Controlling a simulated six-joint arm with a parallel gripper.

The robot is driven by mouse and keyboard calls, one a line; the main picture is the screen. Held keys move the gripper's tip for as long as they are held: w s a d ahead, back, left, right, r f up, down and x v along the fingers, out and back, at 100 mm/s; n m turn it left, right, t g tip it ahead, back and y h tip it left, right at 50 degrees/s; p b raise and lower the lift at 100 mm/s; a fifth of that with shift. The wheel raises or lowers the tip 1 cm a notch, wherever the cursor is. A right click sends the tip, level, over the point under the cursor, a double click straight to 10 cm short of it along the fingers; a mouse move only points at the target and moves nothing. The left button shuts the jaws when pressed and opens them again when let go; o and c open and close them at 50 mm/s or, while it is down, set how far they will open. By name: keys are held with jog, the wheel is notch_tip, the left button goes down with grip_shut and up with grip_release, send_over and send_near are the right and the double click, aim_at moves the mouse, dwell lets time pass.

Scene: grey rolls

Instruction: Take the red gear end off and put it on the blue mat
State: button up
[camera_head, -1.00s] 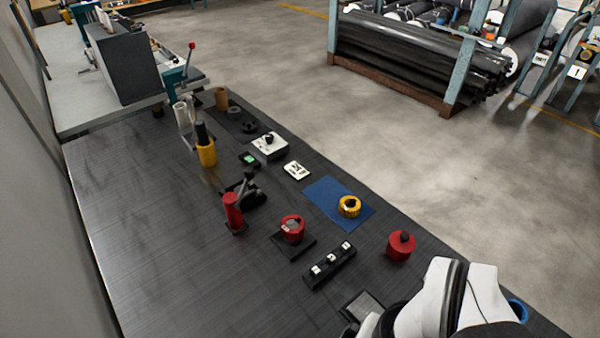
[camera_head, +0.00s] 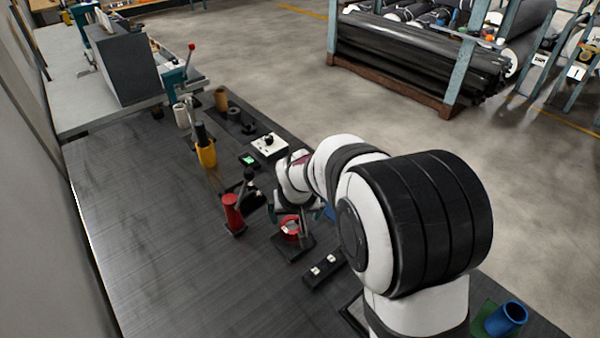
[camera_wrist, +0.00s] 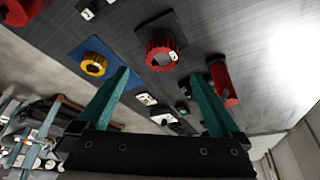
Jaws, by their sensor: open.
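The red gear end (camera_head: 290,229) sits on a dark square plate (camera_head: 296,248), partly behind my gripper. My gripper (camera_head: 295,213) is open and empty, with its teal fingers near the gear. In the wrist view, the red gear end (camera_wrist: 161,50) shows beyond and roughly midway between the two fingertips (camera_wrist: 159,75); I see no contact. The blue mat (camera_wrist: 79,51) lies left of it in the wrist view with a yellow gear (camera_wrist: 95,64) on it. In the head view, my arm hides most of the blue mat (camera_head: 330,213) and the yellow gear.
A red cylinder (camera_head: 232,212) and a black lever (camera_head: 246,190) stand left of the gear. A black block with white labels (camera_head: 325,268) lies in front. Another red part (camera_wrist: 18,10) shows at the wrist view's corner. A blue cup (camera_head: 507,317) is at the lower right.

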aim_at(292, 225)
jog(key=x, duration=0.9)
jog(key=shift+w+a, duration=0.2)
jog(key=shift+a, duration=0.1)
grip_shut()
